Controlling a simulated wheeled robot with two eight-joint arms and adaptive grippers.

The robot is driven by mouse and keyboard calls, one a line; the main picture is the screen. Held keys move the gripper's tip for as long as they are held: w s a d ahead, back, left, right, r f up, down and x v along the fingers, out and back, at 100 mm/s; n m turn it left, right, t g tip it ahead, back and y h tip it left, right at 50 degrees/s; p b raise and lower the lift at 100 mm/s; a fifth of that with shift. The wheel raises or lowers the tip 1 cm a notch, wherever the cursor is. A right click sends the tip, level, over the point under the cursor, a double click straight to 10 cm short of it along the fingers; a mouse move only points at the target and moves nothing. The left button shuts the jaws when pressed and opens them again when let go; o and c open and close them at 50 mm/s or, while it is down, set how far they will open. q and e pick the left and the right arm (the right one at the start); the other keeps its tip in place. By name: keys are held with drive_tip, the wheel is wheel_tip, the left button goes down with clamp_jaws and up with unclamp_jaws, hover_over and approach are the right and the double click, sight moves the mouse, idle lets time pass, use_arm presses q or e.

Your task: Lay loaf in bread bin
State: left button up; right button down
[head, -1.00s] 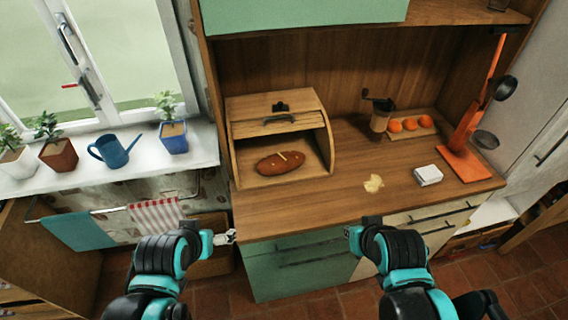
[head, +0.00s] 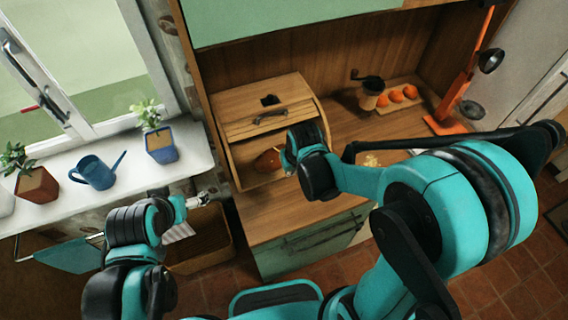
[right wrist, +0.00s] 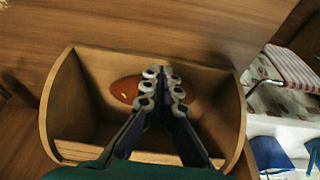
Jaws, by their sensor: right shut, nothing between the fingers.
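The wooden bread bin (head: 234,88) stands at the left of the counter with its front open. In the right wrist view, the bin's wall (right wrist: 242,118) curves around the loaf. The brown loaf (head: 267,161) lies inside the bin, partly hidden behind my right arm; it also shows in the right wrist view (right wrist: 124,89). My right gripper is at the bin's opening, fingers together and empty, over the loaf (right wrist: 163,84); whether it touches the loaf I cannot tell. My left gripper (head: 203,199) is low in front of the counter's left end, away from the bin; its jaws are too small to judge.
A coffee grinder (head: 371,92) and oranges on a board (head: 397,95) stand at the back right. An orange stand (head: 455,95) is farther right. A watering can (head: 95,173) and potted plants line the windowsill. The counter front (head: 265,219) is clear.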

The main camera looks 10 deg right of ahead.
sight(285, 175)
drive_tip(key=b+x, duration=0.3)
drive_tip(key=x, duration=0.6)
drive_tip(key=w, duration=0.3)
drive_tip(key=shift+a+f, duration=0.1)
drive_tip(key=shift+a, duration=0.1)
drive_tip(key=shift+w, duration=0.5)
drive_tip(key=shift+w+a+b, duration=0.15)
drive_tip(key=shift+w+b, duration=0.05)
drive_tip(key=shift+w, duration=0.75)
drive_tip(key=shift+w+a+b, duration=0.15)
drive_tip(key=shift+w+a, duration=0.05)
drive_tip(key=shift+w, duration=0.8)
drive_tip(key=shift+s, duration=0.1)
